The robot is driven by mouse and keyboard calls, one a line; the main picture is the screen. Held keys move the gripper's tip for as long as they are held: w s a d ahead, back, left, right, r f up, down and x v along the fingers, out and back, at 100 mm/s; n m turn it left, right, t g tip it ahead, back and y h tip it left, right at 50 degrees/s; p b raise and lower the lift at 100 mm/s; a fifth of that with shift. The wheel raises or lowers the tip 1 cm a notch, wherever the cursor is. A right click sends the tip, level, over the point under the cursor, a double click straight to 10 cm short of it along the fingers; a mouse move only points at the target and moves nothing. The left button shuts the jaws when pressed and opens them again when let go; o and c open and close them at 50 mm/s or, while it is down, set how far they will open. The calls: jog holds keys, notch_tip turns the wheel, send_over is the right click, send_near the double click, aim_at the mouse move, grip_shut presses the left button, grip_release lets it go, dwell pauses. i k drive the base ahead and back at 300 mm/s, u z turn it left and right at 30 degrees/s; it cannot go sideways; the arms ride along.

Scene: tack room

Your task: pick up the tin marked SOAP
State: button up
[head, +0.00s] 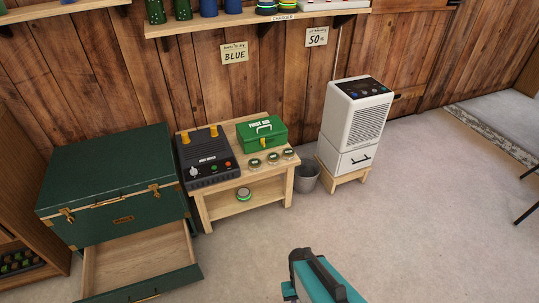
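Three small round tins, a left one (254,163), a middle one (272,158) and a right one (288,154), stand in a row on the right front part of a low wooden table (236,180). Their lids carry pale labels too small to read, so I cannot tell which is marked SOAP. A similar round item with a green band (244,194) sits on the table's lower shelf. A teal and black part of my own arm shows at the bottom centre, apart from the table. No gripper fingers show.
A dark device (208,168) and a green first aid box (262,132) share the tabletop. A green chest (110,190) with an open drawer (140,265) stands left. A grey bucket (306,178) and white appliance (355,120) stand right. The floor in front is clear.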

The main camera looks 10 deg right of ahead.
aim_at(273, 158)
jog(key=i, duration=0.85)
jog(key=z, duration=0.05)
